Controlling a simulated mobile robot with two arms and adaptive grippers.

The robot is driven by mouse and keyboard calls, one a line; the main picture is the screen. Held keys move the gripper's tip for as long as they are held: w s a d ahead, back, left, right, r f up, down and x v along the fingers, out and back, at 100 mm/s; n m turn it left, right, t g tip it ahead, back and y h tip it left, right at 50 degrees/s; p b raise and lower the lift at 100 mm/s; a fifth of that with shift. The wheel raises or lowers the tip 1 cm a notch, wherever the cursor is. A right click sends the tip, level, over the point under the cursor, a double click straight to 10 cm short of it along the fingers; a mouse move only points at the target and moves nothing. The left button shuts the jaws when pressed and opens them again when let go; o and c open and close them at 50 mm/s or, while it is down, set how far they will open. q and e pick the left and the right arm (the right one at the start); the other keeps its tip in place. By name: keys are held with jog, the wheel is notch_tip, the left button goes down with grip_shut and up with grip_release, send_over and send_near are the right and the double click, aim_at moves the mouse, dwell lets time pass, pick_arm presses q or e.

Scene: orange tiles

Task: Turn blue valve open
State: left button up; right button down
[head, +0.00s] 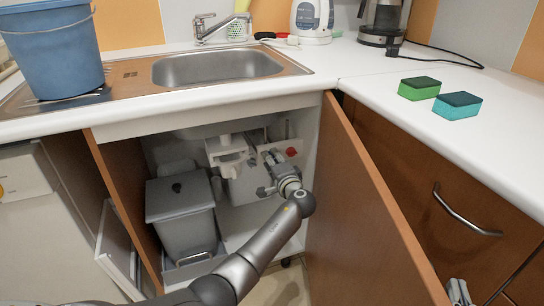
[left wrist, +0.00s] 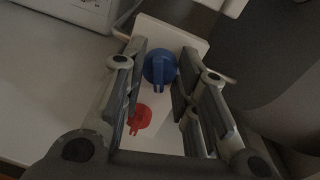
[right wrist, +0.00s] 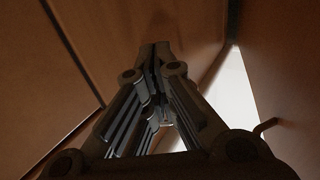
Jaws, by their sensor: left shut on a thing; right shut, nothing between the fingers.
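The blue valve (left wrist: 158,68) is a round knob with a raised grip bar on a white panel (left wrist: 168,35) in the left wrist view. My left gripper (left wrist: 162,82) is shut on it, with one finger on each side of the knob. In the head view my left gripper (head: 272,166) reaches into the open under-sink cabinet and hides the blue valve. A red valve (left wrist: 140,118) sits below the blue one in the left wrist view; it also shows in the head view (head: 291,152). My right gripper (head: 459,291) is shut and empty by the right-hand cabinets; its closed fingers show in the right wrist view (right wrist: 155,60).
The open cabinet door (head: 362,205) stands just right of my left arm. A grey bin (head: 182,215) stands inside the cabinet on the left. Two sponges (head: 419,88) (head: 457,106), a kettle (head: 311,22) and a blue bucket (head: 52,50) are on the worktop above.

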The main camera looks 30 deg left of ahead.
pick_arm(q)
jog(key=shift+d+m+p, duration=0.1)
jog(key=shift+m+p, duration=1)
jog(key=shift+m, duration=1.1)
pick_arm(e)
jog(key=s+d+f+g+h, duration=0.1)
jog(key=s+f+g, duration=0.1)
jog(key=f, duration=0.3)
jog(key=s+d+f+g+h, duration=0.1)
jog(key=s+d+f+g, duration=0.1)
jog(key=f+g, duration=0.3)
jog(key=shift+s+f, duration=0.4)
jog(key=shift+f, duration=0.1)
pick_arm(q)
jog(key=o, duration=1)
jog(key=shift+o, duration=0.2)
pick_arm(e)
jog(key=shift+f, duration=0.15)
